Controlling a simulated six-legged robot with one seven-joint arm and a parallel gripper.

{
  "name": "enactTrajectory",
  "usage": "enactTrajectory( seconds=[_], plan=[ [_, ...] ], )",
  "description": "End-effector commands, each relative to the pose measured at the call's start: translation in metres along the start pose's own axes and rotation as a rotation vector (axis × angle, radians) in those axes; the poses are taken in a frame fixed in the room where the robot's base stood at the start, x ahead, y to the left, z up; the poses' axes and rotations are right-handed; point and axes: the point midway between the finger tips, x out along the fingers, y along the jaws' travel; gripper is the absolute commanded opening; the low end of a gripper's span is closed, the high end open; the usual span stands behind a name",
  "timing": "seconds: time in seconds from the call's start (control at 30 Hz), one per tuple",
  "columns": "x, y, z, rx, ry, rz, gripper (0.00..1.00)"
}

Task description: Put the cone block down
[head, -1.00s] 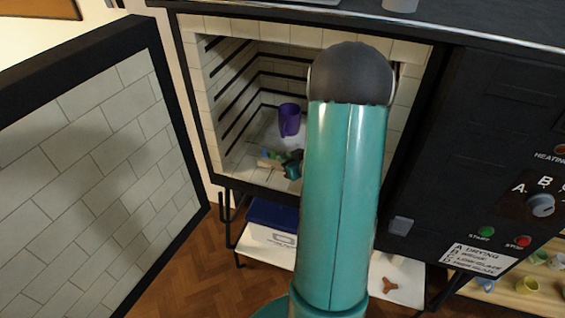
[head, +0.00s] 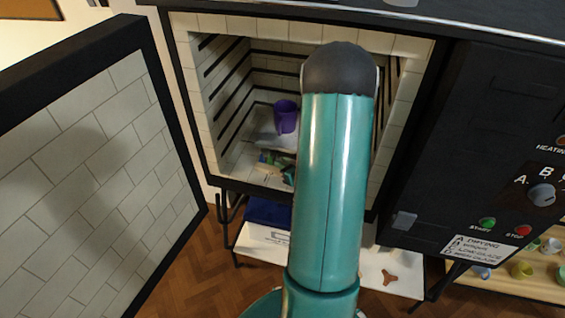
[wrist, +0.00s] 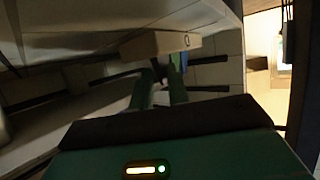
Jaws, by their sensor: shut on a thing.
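The cone block (head: 268,168), a small pale beige bar with green and blue bits on it, is low inside the open kiln chamber (head: 228,150). My gripper (wrist: 163,80) is shut on it in the wrist view, where the block (wrist: 150,44) shows just beyond the green fingers. In the head view my arm hides most of the gripper. I cannot tell whether the block touches the kiln floor.
A purple mug (head: 286,117) stands behind the block on a pale shelf. The kiln door (head: 85,150) is open at the left. The control panel (head: 500,190) is at the right. Dark rods line the chamber walls.

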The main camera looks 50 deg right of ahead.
Motion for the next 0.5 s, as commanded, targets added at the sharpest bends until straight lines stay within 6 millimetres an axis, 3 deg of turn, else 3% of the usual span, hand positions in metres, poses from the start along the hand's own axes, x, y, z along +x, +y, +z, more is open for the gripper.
enactTrajectory(
  seconds=[0.13,0.17,0.27,0.5],
  plan=[
    [0.0006,0.0004,0.0031,0.001,0.000,0.000,0.00],
    [0.0006,0.0004,0.0032,0.001,0.000,0.000,0.21],
    [0.0007,0.0003,0.0028,0.001,0.000,0.000,0.39],
    [0.0016,-0.0001,0.0022,0.000,0.000,0.000,0.39]
  ],
)
